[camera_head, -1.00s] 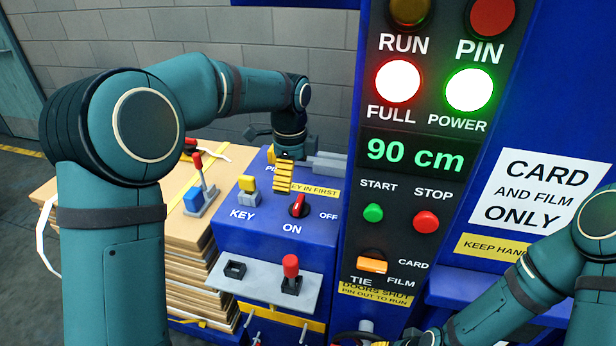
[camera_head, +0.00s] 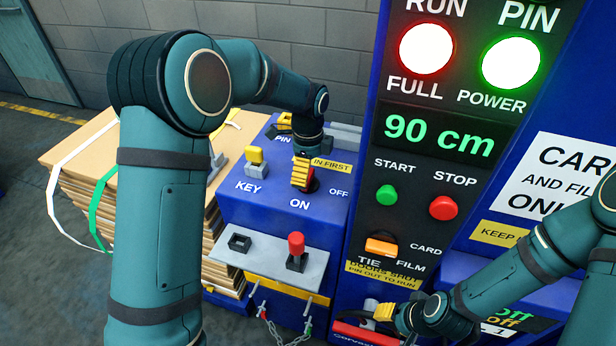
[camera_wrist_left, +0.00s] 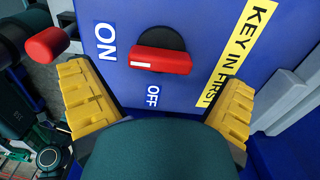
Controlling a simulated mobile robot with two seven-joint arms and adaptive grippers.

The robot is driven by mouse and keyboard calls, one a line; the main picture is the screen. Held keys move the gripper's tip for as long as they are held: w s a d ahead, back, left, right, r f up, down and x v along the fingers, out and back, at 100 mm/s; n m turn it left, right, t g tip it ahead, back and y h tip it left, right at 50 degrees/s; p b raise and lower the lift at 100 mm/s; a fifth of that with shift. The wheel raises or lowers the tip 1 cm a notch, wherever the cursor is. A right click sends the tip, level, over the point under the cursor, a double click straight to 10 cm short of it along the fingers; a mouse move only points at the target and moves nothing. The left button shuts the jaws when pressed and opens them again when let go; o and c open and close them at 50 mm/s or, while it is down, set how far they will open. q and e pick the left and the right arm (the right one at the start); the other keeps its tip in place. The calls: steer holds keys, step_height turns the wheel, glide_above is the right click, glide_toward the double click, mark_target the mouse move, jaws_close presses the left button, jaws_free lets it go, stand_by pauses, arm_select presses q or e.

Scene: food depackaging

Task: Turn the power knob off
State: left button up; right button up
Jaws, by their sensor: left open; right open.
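The red power knob (camera_head: 312,183) is on the sloped blue panel (camera_head: 272,213), partly hidden by my left gripper (camera_head: 302,174). In the left wrist view the red knob (camera_wrist_left: 162,60) lies on a black disc, its white-marked end toward the ON label (camera_wrist_left: 105,41); the OFF label (camera_wrist_left: 153,96) is below it. My left gripper (camera_wrist_left: 158,80) is open, its yellow fingers on either side of the knob and apart from it. My right gripper (camera_head: 384,312) is low by the column, above a red bar; its fingertips are small in view.
A yellow key switch (camera_head: 255,160) stands left of the knob. A red-topped lever (camera_head: 296,246) rises from the grey shelf below. The control column (camera_head: 415,185) with lit lamps and START and STOP buttons is close on the right. Stacked cardboard (camera_head: 85,160) is at left.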

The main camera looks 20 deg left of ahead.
arm_select(q)
steer(key=shift+f, duration=1.45)
steer(key=c, duration=1.1)
steer(key=shift+c, duration=0.2)
